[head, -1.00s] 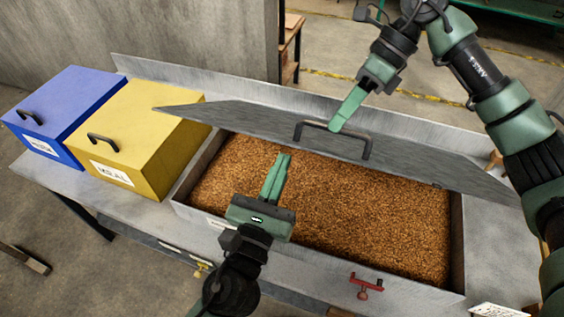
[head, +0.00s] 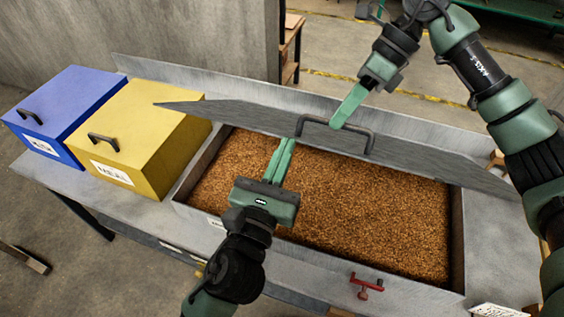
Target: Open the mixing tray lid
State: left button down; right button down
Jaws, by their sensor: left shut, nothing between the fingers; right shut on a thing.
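The mixing tray (head: 456,235) is a grey metal bin full of brown grain (head: 330,205). Its grey lid (head: 240,117) is raised and tilted at the back edge, leaving the grain exposed. The lid has a dark handle (head: 369,143). My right gripper (head: 341,121) comes from above and is shut on the handle near its middle. My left gripper (head: 285,145) is shut and empty, over the grain, with its fingertips close to the lid's front edge; I cannot tell whether they touch it.
A yellow box (head: 155,100) and a blue box (head: 75,92) with handles stand to the left on the bench. A red clamp-like part (head: 366,286) is on the tray's front. A grey wall (head: 180,35) stands behind. A white card (head: 497,311) lies at the lower right.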

jog(key=shift+s+f, duration=0.1)
jog(key=shift+f, duration=0.4)
